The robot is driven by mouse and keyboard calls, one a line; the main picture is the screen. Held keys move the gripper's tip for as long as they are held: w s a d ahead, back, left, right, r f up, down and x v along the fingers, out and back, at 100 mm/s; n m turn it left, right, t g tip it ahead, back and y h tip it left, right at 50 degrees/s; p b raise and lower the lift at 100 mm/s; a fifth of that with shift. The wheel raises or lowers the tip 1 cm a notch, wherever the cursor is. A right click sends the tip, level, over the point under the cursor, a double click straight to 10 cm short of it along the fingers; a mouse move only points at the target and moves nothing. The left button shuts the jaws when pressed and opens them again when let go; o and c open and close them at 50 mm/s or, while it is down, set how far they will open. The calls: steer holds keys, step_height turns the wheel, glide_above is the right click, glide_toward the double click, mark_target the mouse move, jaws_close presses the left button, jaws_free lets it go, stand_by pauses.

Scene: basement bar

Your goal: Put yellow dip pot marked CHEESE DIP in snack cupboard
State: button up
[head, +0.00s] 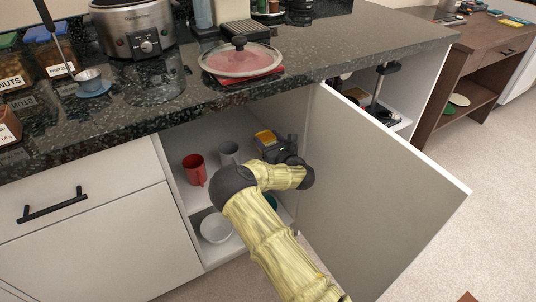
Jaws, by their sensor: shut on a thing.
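My gripper (273,147) is inside the open cupboard (180,176), reaching in over its upper shelf. It is shut on the yellow dip pot (265,137), of which a small yellow patch shows at the dark fingers. The marking on it is too small to read. My wrist and forearm hide part of the shelf, and I cannot tell whether the pot touches the shelf.
A white bowl (216,228) is below. The open cupboard door (385,190) is close on the right. The dark counter (330,60) overhangs the opening.

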steer(key=shift+f, duration=0.15)
step_height(320, 180, down, 5)
steer(key=shift+r+b, duration=0.1)
steer(key=shift+b, duration=0.8)
steer(key=o, duration=1.1)
steer(key=shift+w, duration=0.2)
steer(key=shift+d, duration=0.25)
steer(key=shift+s+a, duration=0.25)
steer(key=shift+s, duration=0.05)
steer(key=shift+s+d, duration=0.1)
steer(key=shift+s, duration=0.25)
steer(key=p+v, duration=0.3)
steer(key=v, duration=0.8)
steer(key=shift+d, duration=0.25)
